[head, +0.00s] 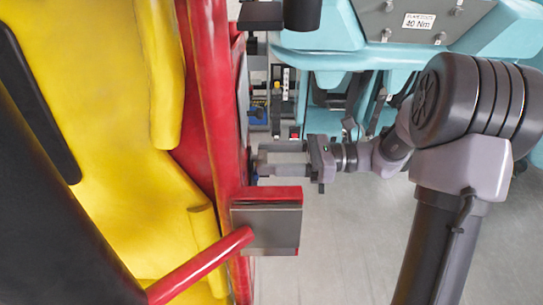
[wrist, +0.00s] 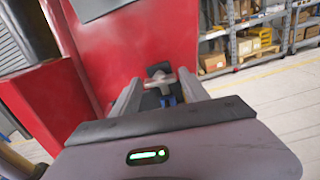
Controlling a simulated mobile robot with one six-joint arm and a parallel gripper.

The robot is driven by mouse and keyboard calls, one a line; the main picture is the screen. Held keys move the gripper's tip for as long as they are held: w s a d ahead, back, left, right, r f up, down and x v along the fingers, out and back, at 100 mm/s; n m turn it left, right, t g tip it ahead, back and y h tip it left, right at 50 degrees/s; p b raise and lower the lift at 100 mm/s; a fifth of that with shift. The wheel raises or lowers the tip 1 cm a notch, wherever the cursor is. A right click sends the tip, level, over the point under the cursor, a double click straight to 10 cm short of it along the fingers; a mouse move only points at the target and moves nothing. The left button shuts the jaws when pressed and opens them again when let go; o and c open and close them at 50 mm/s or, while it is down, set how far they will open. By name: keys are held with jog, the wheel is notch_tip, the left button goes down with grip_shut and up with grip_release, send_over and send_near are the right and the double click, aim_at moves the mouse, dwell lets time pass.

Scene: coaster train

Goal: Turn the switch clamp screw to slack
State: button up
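My gripper (head: 261,160) reaches left toward the side of the red and yellow coaster car (head: 212,95) in the head view. Its two fingers are apart. In the wrist view my gripper (wrist: 158,88) has a small grey cross-handled part (wrist: 158,82), which looks like the clamp screw, between or just beyond its fingertips. A dark plate (wrist: 159,69) is behind it and a blue piece (wrist: 169,101) just below it. I see no clear contact between the fingers and the handle. The head view hides the handle behind the gripper and the car's edge.
A grey box-like block (head: 268,228) with a red top juts out from the car just below my gripper in the head view. A teal machine (head: 320,45) stands at the top. Shelves with boxes (wrist: 245,45) are at the right in the wrist view. The grey floor (head: 340,245) is clear.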

jog(key=shift+d, duration=0.1)
jog(key=d+p, duration=0.3)
jog(key=d, duration=1.4)
jog(key=shift+s, duration=0.3)
